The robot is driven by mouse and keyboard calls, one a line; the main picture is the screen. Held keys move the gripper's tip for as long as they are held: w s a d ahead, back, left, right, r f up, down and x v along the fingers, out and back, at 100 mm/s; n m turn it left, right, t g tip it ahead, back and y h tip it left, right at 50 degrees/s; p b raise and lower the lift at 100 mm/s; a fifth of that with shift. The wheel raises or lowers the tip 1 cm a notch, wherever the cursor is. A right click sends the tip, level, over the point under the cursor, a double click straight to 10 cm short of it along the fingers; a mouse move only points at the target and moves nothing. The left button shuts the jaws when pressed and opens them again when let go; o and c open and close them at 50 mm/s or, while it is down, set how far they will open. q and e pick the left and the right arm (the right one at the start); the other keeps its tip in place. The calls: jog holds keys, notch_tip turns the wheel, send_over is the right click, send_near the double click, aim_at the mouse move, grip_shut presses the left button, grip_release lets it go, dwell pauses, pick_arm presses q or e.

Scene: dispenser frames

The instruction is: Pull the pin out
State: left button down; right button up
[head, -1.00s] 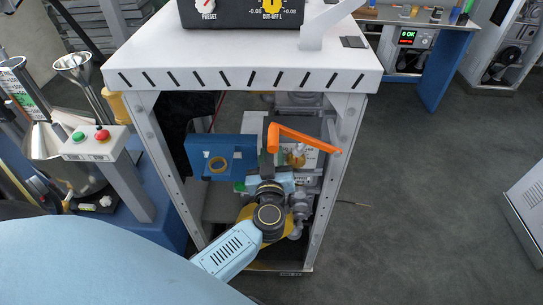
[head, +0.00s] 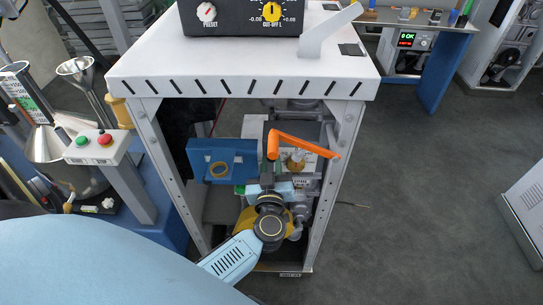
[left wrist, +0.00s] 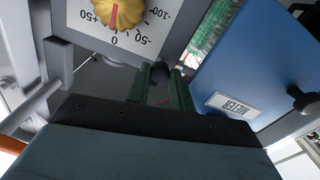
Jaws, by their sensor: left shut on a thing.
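My left gripper (left wrist: 162,88) has green-edged fingers. They are shut on a small dark round piece, the pin (left wrist: 160,71), in front of the grey panel. The fingers hide much of the pin, so I cannot tell how far it sits in its hole. In the head view my left arm reaches into the white dispenser frame (head: 240,84) from the lower left. Its gripper (head: 267,178) is below the orange lever (head: 305,145); the fingertips are hard to make out there. My right gripper is not in view.
A dial with a yellow knob (left wrist: 117,12) is above left. Frame legs flank the arm.

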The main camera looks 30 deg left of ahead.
pick_arm(q)
jog(key=shift+s+d+f, duration=0.15)
jog(key=shift+f, duration=0.05)
jog(key=c, duration=1.6)
grip_release()
jog(key=shift+o, duration=0.4)
jog(key=shift+s, duration=0.1)
jog(key=shift+r, duration=0.15)
jog(key=v, duration=1.3)
jog(key=shift+s+d+p, duration=0.2)
jog(key=shift+p, duration=0.1)
